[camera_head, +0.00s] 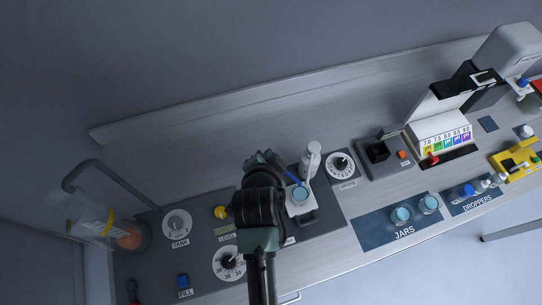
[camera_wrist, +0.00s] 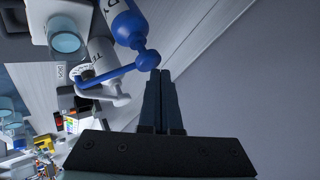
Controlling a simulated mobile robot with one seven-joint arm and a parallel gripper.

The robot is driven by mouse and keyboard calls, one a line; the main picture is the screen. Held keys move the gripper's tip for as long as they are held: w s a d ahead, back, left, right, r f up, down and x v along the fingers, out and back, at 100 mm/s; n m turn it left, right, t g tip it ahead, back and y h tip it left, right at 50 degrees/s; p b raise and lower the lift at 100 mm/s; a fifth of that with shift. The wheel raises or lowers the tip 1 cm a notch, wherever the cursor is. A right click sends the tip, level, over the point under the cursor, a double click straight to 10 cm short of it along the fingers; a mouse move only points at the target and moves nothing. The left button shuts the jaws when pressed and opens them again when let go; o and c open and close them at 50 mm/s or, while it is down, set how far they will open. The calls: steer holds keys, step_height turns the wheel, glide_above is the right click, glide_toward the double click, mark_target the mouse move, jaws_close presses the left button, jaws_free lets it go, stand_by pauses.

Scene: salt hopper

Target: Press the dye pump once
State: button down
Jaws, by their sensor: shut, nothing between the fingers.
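The dye pump (camera_wrist: 122,22) is a blue bottle with part of a "D" label in the wrist view. Its round blue head (camera_wrist: 148,61) joins a long blue spout. In the head view only its blue spout (camera_head: 293,178) shows beside my arm; the rest is hidden. My gripper (camera_wrist: 160,72) is shut and empty. Its fingertips are right beside the pump head in the wrist view; I cannot tell whether they touch it. My gripper also shows in the head view (camera_head: 268,157), over the dark panel.
A white pump bottle (camera_head: 311,160) stands just right of the dye pump. A clear jar (camera_head: 300,195) sits on a pale stand below the spouts. Dials (camera_head: 177,224), a test unit (camera_head: 385,156) and the jars mat (camera_head: 375,225) lie around. The back wall is clear.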

steer(key=shift+s+f+b, duration=0.1)
steer(key=shift+f+b, duration=0.45)
steer(key=shift+f, duration=0.3)
stand_by(0.5)
steer(key=shift+r, duration=0.1)
steer(key=shift+r+p, duration=1.1)
steer(key=shift+p, duration=0.05)
step_height(320, 180, up, 5)
steer(key=p, duration=0.4)
steer(key=shift+r+p, duration=0.15)
steer(key=shift+p, duration=0.25)
stand_by(0.4)
